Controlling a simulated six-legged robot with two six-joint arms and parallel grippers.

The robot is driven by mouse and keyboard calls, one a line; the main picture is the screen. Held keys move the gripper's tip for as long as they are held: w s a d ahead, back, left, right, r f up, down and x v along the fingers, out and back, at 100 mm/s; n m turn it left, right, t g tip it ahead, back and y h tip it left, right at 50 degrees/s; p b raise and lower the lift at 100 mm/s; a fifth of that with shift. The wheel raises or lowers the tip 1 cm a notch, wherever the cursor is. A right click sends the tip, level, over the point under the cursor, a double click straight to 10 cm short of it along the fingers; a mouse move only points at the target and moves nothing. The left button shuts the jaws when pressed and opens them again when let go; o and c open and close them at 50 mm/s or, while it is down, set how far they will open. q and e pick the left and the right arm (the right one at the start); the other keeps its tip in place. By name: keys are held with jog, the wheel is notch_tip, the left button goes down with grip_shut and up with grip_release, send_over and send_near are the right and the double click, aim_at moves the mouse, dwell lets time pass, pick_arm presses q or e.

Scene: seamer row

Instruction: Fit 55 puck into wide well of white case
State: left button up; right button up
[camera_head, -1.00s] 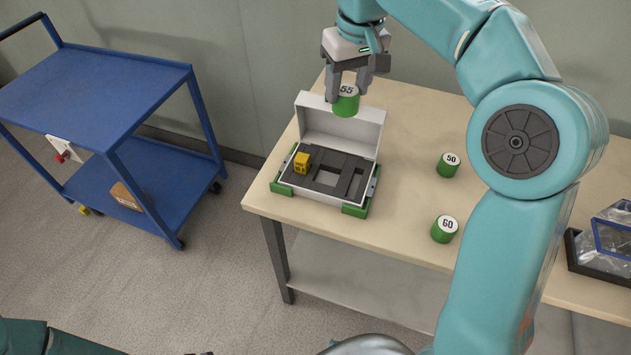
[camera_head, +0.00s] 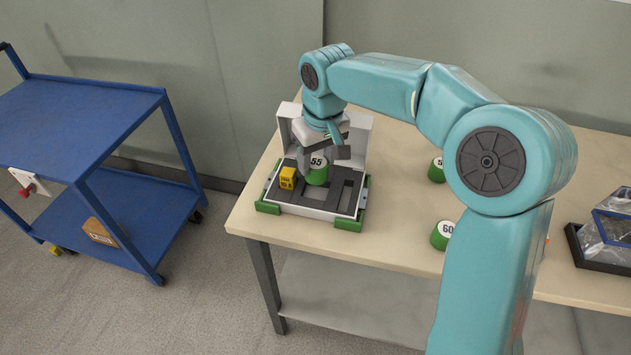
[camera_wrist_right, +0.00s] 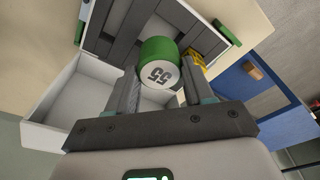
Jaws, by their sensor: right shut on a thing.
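The 55 puck (camera_head: 317,172) is green with a white top marked 55. My right gripper (camera_head: 322,160) is shut on it, over the middle of the open white case (camera_head: 336,213). In the right wrist view, the puck (camera_wrist_right: 158,62) sits between the two fingers (camera_wrist_right: 160,92). The case has a dark insert with wells, and its lid stands open at the back. I cannot tell whether the puck's base is in the wide well or just above it; the puck hides that well. A yellow block (camera_head: 287,178) stands in the case's left part. My left gripper is out of view.
The case sits in green corner holders (camera_head: 348,225) on the beige table (camera_head: 400,225). A 60 puck (camera_head: 441,236) and a partly hidden green puck (camera_head: 436,170) stand to the right. A dark tray (camera_head: 600,250) with a clear bag is at far right. A blue cart (camera_head: 80,120) is left.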

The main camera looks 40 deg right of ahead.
aim_at(316, 179)
notch_tip(316, 179, down, 6)
jog(key=shift+r+b, duration=0.1)
jog(key=shift+b, duration=0.2)
jog(key=shift+r, duration=0.1)
jog(key=shift+a, duration=0.1)
jog(key=shift+f, duration=0.25)
jog(key=o, duration=1.1)
jog(key=shift+r, duration=0.1)
